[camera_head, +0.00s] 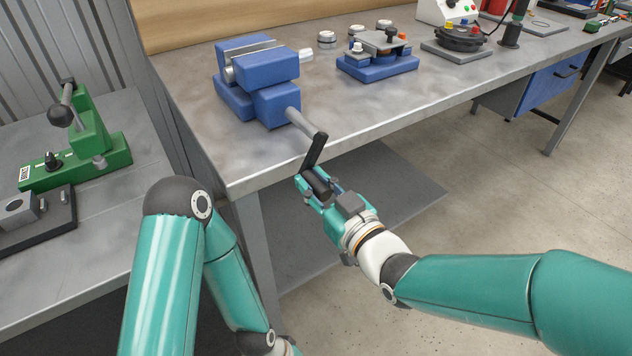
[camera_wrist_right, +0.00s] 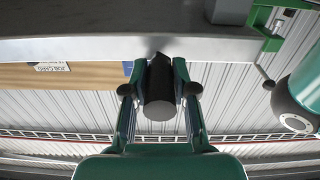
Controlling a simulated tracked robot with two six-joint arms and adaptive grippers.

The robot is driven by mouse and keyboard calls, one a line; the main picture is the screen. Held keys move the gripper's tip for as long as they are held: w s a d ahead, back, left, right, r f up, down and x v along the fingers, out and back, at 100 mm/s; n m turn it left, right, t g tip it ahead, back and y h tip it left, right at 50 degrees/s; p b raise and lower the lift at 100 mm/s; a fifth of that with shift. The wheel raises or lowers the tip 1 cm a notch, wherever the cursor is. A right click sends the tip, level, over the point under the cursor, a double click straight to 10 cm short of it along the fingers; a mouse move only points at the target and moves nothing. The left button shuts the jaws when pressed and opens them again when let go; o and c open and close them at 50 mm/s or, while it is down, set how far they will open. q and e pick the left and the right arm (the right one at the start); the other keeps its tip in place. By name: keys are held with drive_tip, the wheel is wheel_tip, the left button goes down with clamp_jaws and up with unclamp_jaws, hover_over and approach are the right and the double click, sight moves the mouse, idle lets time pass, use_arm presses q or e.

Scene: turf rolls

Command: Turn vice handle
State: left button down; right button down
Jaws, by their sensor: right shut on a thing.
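The blue vice (camera_head: 262,80) stands on the metal workbench near its left front corner. A grey screw shaft (camera_head: 303,122) comes out of the vice toward the front. The dark vice handle (camera_head: 314,152) is a crank at the end of this shaft, hanging down past the bench edge. My right gripper (camera_head: 314,187) is shut on the handle's black grip. In the right wrist view the grip (camera_wrist_right: 160,95) sits between both fingers, its round end facing the camera. My left arm shows at the lower left of the head view, but its gripper is out of view.
The workbench (camera_head: 205,130) also carries a small blue fixture (camera_head: 377,62) and a round dark device (camera_head: 460,40). A green tool (camera_head: 88,150) with a ball lever stands on the left bench. Under the bench is a grey shelf (camera_head: 390,190). Open floor lies at the right.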

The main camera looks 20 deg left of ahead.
drive_tip(key=shift+r, duration=0.15)
idle(0.5)
drive_tip(key=shift+s+a+r+m, duration=0.1)
drive_tip(key=shift+s+a+m, duration=0.1)
drive_tip(key=shift+m, duration=0.2)
